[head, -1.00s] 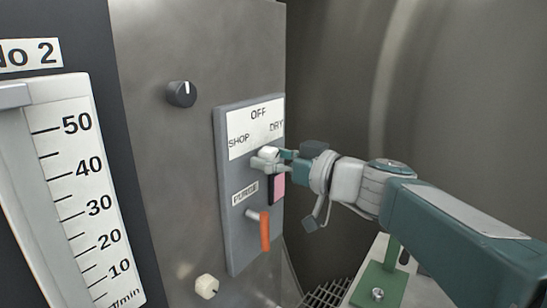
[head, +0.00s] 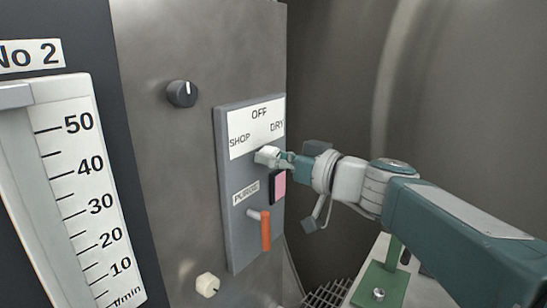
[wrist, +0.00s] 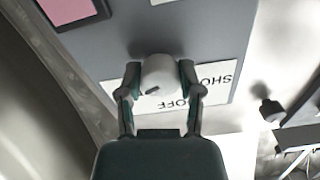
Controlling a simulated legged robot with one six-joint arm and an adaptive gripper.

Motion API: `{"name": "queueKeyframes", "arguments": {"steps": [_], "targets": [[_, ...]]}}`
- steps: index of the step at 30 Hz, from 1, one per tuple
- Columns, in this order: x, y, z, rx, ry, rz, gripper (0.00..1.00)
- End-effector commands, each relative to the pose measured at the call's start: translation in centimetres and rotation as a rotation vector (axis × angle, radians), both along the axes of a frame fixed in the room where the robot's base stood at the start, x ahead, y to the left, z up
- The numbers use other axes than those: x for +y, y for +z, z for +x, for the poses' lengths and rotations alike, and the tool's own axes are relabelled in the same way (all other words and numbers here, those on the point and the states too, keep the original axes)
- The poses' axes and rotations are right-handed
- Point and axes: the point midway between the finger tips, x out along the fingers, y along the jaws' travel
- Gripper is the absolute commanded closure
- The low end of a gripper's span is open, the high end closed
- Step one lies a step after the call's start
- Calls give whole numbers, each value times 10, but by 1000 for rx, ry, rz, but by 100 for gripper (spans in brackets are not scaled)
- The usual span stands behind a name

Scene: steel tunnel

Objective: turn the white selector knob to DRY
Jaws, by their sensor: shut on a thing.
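The white selector knob (head: 266,155) sits on the grey switch panel (head: 233,185), below a white label (head: 250,128) reading SHOP, OFF and DRY. My gripper (head: 279,159) reaches it from the right and is shut on it. In the wrist view the knob (wrist: 160,72) is between my two fingers (wrist: 159,78), one on each side. A short dark mark shows on the knob's lower left. The label (wrist: 215,88) appears upside down there, with SHO and OFF readable and DRY hidden by the gripper. I cannot tell exactly where the mark points.
Below the knob are a pink square button (head: 279,187), a PURGE label (head: 246,193) and an orange lever (head: 265,230). A black knob (head: 182,94) and a cream knob (head: 207,285) are on the steel cabinet. A flow gauge (head: 85,190) stands at left.

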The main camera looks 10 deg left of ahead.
Motion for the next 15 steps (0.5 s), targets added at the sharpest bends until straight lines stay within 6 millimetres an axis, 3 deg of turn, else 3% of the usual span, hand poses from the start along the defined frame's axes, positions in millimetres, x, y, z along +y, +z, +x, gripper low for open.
{"name": "queueKeyframes", "arguments": {"steps": [15], "targets": [[0,0,1,418,-3,173,100]]}}
